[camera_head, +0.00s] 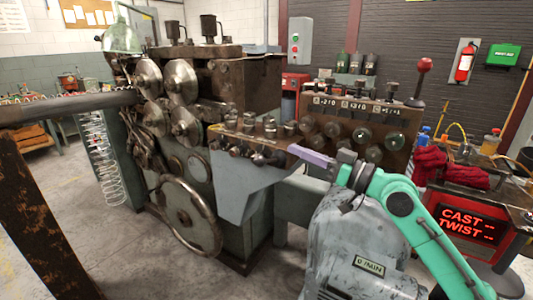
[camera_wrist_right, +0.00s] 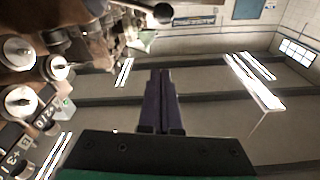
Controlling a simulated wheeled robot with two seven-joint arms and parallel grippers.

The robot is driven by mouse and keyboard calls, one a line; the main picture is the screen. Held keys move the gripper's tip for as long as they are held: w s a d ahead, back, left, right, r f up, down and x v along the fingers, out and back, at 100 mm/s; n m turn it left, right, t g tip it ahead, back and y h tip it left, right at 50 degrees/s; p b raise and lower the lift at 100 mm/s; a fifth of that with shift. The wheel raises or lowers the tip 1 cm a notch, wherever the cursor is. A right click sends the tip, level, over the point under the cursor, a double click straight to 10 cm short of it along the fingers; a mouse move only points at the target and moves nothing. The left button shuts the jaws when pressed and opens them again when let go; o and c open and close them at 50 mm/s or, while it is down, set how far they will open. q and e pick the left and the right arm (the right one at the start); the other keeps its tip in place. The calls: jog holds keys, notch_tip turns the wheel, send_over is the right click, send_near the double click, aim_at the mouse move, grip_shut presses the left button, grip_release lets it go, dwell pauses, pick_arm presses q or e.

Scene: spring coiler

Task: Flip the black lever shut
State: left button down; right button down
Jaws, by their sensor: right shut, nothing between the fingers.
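My right gripper (camera_head: 291,149) reaches in from the right along the front of the coiling machine (camera_head: 228,80). Its purple fingers are shut and empty; in the right wrist view the fingers (camera_wrist_right: 160,75) lie together and point up the picture. In the right wrist view a black ball on a rod (camera_wrist_right: 163,13), seemingly this lever, shows at the top edge beyond the fingertips. My left gripper is not in view.
A panel with several round knobs and dials (camera_head: 365,135) stands behind my right gripper. A tall lever with a red ball (camera_head: 424,65) rises at its right. A large handwheel (camera_head: 186,218) is low on the machine's front. Red gloves (camera_head: 455,172) lie at the right.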

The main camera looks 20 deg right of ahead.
jog(key=p+x, duration=0.2)
jog(key=x, duration=0.1)
jog(key=p+x, duration=0.2)
jog(key=x, duration=0.1)
jog(key=p+x, duration=0.2)
jog(key=x, duration=0.2)
jog(key=shift+r, duration=0.4)
jog(key=f, duration=0.3)
jog(key=shift+s+f, duration=0.35)
jog(key=shift+s, duration=0.05)
jog(key=shift+s+f, duration=0.25)
jog(key=shift+f, duration=0.25)
